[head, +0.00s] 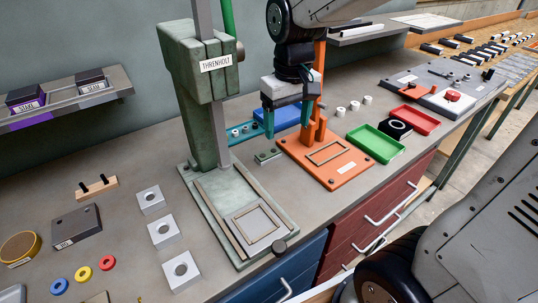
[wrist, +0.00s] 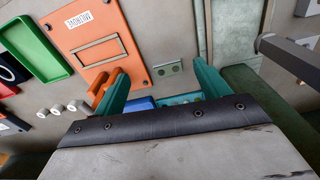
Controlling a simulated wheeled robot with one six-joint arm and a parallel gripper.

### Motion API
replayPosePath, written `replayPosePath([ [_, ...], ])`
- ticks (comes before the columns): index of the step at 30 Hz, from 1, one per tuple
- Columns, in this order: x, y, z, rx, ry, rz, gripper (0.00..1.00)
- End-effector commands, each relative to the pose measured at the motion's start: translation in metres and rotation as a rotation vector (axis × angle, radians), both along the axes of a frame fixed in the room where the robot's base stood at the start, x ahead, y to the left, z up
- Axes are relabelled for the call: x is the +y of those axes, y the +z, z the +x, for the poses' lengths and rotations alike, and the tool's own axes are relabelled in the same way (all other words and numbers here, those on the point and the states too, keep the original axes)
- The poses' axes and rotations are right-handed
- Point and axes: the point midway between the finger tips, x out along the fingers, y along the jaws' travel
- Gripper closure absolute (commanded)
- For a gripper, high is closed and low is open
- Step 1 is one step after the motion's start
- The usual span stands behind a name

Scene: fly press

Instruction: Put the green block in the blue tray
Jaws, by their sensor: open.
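My gripper (head: 288,118) is open and empty, pointing down above the bench behind the orange press plate. Its two teal fingers also show in the wrist view (wrist: 160,70). A blue flat thing, perhaps the blue tray (head: 284,116), lies beyond the fingers; a bit of it shows in the wrist view (wrist: 140,103), the rest hidden by my gripper. I cannot make out a green block for certain. A small grey-green plate with two holes (head: 267,156) lies on the bench, also between the fingertips in the wrist view (wrist: 168,68).
The tall green press (head: 206,90) stands left of my gripper. An orange upright and base plate (head: 340,172) are close on the right. A green tray (head: 375,143), a red tray (head: 415,119) and white cylinders (head: 354,105) lie farther right. A teal holed strip (head: 243,129) lies behind.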

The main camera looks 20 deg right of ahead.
Motion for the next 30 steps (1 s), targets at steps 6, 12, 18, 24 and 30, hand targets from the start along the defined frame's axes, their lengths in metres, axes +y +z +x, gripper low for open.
replayPosePath([
  [6,0.008,-0.039,0.057,0.031,0.042,-0.002,0.25],
  [12,0.01,-0.057,0.078,0.037,0.058,-0.002,0.25],
  [18,0.01,-0.078,0.079,0.038,0.059,-0.001,0.25],
  [24,0.011,-0.103,0.077,0.039,0.059,-0.002,0.25],
  [30,0.012,-0.13,0.075,0.039,0.059,-0.002,0.25],
])
